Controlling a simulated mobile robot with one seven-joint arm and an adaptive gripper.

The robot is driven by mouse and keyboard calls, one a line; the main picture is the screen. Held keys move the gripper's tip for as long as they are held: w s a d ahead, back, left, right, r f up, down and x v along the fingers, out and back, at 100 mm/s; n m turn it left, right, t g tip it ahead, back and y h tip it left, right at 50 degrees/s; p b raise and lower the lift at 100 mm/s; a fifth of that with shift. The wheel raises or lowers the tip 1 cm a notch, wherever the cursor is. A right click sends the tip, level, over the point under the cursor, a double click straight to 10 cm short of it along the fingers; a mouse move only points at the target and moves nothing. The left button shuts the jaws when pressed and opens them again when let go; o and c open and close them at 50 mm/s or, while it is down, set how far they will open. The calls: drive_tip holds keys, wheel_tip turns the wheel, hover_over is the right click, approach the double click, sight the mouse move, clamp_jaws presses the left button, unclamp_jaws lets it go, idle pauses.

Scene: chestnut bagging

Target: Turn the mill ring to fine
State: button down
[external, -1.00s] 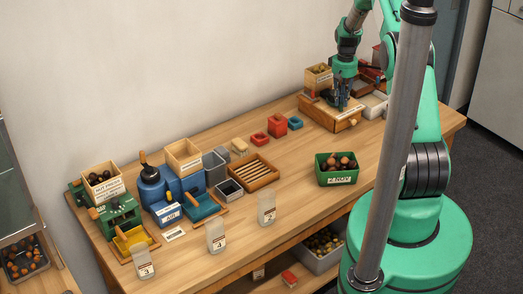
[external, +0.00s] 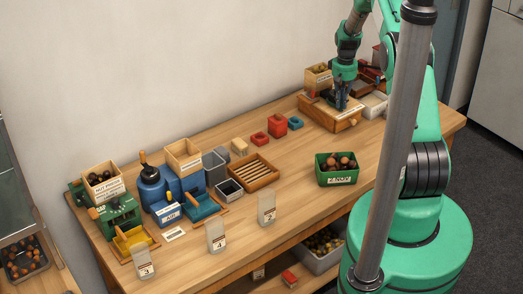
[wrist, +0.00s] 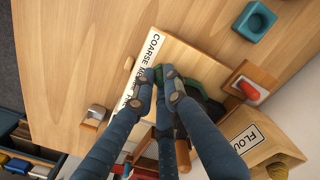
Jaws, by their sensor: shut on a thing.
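The mill (external: 327,121) is a low wooden box at the far right end of the bench in the external view. Its white label strip, with "COARSE" readable and the rest partly covered, shows in the wrist view (wrist: 152,47). My gripper (external: 342,104) points down onto the mill's top. In the wrist view my blue fingers (wrist: 159,76) are close together over it, shut on what seems to be the mill ring. A dark green rounded part, likely the ring (wrist: 214,111), shows beside the fingers; most of it is hidden beneath them.
A wooden hopper labelled "FLOUR" (wrist: 271,147) stands close beside the mill. A teal block with a hole (wrist: 254,21) lies nearby on the bench. A green crate of chestnuts (external: 336,178) stands in front. Bare bench top lies left of the mill in the wrist view.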

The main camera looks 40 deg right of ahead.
drive_tip(key=shift+d, duration=0.15)
drive_tip(key=shift+s+d+n+b, duration=0.25)
drive_tip(key=shift+d+n+b, duration=0.35)
drive_tip(key=shift+n+b, duration=0.55)
drive_tip(key=d+n+b, duration=0.1)
drive_tip(key=n, duration=0.1)
drive_tip(key=d+n, duration=0.1)
drive_tip(key=shift+s+n+b, duration=0.15)
drive_tip(key=shift+n+b, duration=0.2)
drive_tip(key=shift+b, duration=0.05)
drive_tip(key=d+n, duration=0.1)
drive_tip(key=d+n+b, duration=0.1)
drive_tip(key=n, duration=0.1)
drive_tip(key=shift+w, duration=0.2)
drive_tip(key=shift+w+d+r+n+b, duration=0.2)
drive_tip(key=shift+d+n+b, duration=0.3)
drive_tip(key=shift+n, duration=0.5)
